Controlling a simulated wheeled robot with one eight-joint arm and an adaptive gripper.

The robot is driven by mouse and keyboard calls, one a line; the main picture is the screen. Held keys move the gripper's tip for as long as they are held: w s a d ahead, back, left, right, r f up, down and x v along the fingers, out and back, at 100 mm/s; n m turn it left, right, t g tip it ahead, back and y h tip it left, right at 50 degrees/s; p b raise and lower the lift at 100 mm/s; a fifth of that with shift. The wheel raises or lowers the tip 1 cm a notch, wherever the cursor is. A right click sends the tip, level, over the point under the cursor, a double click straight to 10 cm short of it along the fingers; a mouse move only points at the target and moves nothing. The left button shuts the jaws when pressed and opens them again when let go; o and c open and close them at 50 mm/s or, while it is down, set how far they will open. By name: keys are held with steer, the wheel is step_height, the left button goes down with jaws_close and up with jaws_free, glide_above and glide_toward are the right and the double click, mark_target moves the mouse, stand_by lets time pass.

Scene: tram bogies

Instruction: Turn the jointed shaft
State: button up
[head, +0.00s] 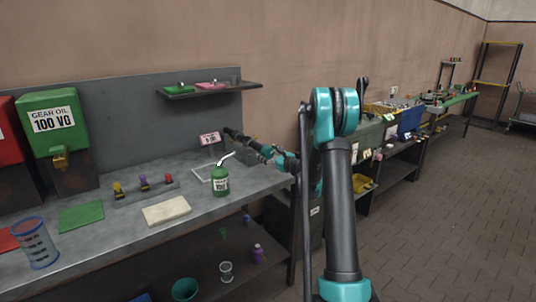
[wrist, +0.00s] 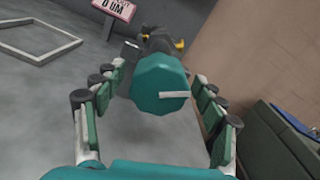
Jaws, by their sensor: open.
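The jointed shaft (head: 236,135) lies at the back right of the grey workbench, dark and pointing out towards my arm. In the wrist view its near end is a teal, many-sided knob (wrist: 158,84) with a white bar mark that lies about level, right of centre. Dark parts with yellow bits show behind the knob. My gripper (wrist: 160,74) is open, with one finger on each side of the knob and a gap visible on both sides. In the head view my gripper (head: 282,160) is small and partly merges with the shaft's end.
A green oil bottle (head: 220,181) and a white square frame (head: 204,172) stand near the shaft. A pink sign (head: 210,139) is behind. A wall shelf (head: 212,89) hangs above. More benches (head: 395,150) run along the wall to the right; the floor at right is clear.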

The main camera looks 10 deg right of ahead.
steer(key=shift+c, duration=0.4)
steer(key=c, duration=1.1)
steer(key=shift+n, duration=0.4)
steer(key=n, duration=0.5)
steer(key=shift+n, duration=0.3)
steer(key=n, duration=0.5)
steer(key=shift+s+a+f, duration=0.1)
steer(key=shift+n, duration=0.3)
steer(key=o, duration=1.2)
